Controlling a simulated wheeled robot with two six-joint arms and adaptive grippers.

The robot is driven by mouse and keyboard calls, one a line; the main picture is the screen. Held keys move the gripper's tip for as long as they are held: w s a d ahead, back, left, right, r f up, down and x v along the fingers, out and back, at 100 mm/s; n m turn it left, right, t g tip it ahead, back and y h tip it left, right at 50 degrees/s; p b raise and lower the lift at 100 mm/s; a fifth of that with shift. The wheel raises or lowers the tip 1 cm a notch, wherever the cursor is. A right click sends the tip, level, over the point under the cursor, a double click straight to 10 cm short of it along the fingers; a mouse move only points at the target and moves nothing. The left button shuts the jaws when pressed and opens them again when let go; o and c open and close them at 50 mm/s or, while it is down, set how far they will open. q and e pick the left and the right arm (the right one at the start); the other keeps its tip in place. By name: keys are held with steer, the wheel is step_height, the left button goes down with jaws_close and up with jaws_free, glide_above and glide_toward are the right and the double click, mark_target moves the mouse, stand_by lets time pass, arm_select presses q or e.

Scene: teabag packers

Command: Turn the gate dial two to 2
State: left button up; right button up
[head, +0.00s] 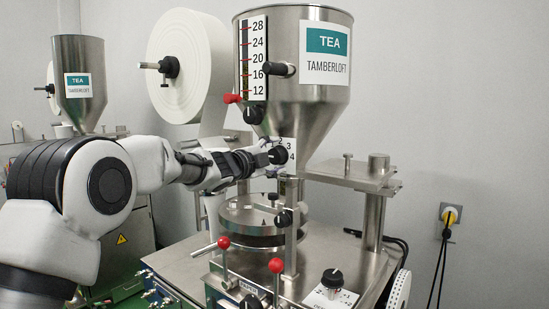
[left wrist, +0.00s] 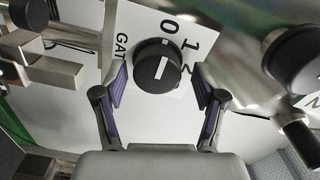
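The gate dial is a round black knob (head: 279,156) on a white plate below the hopper in the head view. It also shows in the left wrist view (left wrist: 155,62), with a white pointer line on its face. Beside it are the letters "GAT" and the numbers 0, 1 and a partly covered 2. The rest of the label is hidden, so I cannot tell the dial's number. My left gripper (head: 264,156) is at the dial, its purple-padded fingers (left wrist: 160,84) spread on either side with gaps. My right gripper is not in view.
The steel tea hopper (head: 326,94) stands above the dial, with a level scale (head: 252,60) on it. A white paper roll (head: 180,65) is behind my left arm. Red-knobbed levers (head: 276,265) and another black dial (head: 332,279) are below. Another black knob (left wrist: 293,57) shows at right in the wrist view.

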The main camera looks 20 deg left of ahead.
arm_select(q)
steer(key=shift+w+f, duration=0.1)
steer(key=shift+f, duration=0.05)
steer(key=v, duration=1.2)
